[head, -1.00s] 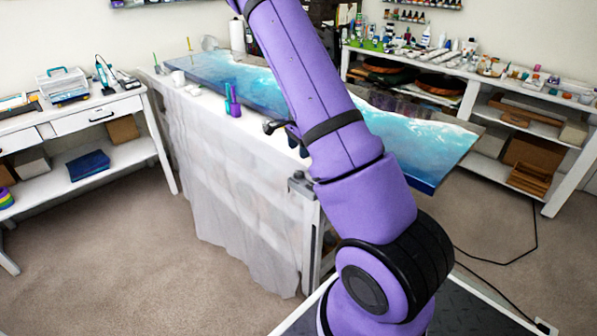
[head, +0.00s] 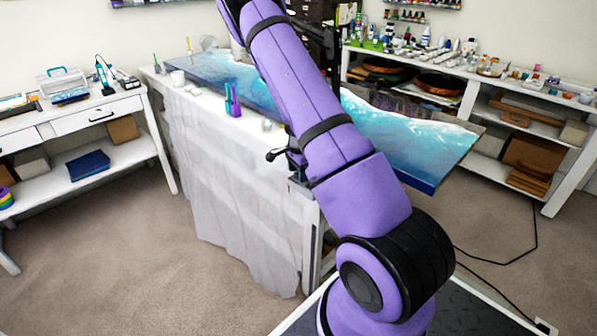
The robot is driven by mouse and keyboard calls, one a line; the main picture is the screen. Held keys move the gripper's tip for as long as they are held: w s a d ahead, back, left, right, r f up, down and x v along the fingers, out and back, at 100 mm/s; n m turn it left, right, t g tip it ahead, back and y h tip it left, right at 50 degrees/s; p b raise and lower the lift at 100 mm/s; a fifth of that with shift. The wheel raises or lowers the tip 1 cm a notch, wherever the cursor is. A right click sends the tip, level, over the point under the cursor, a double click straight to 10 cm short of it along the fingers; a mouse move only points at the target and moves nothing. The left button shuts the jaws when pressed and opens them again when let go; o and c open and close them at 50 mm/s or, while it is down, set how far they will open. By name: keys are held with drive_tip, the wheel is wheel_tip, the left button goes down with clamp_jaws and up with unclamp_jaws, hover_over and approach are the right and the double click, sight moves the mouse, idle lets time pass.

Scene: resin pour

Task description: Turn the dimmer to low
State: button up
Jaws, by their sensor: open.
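I cannot pick out the dimmer; my purple arm and hand cover part of the place around the pour table's near corner. My gripper (head: 286,156) shows only in part, as dark pieces beside my arm at that corner. It is open, and I see nothing held in it. It is just above a small grey metal bracket (head: 300,186) at the corner; I cannot tell whether they touch. The blue and white resin slab (head: 420,150) lies on the pour table, partly behind my arm.
Purple and teal cups (head: 233,102) and a white cup (head: 178,78) stand on the white cloth (head: 220,190) over the table. A white desk (head: 95,118) is on the left. A shelf unit (head: 545,135) with bottles is on the right. Carpet between desk and table is clear.

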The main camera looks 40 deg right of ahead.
drive_tip(key=c, duration=0.9)
drive_tip(key=shift+n, duration=0.7)
drive_tip(key=o, duration=0.9)
drive_tip(key=shift+r, duration=0.1)
wheel_tip(320, 180, up, 11)
drive_tip(key=shift+s+f, duration=0.15)
drive_tip(key=shift+f, duration=0.05)
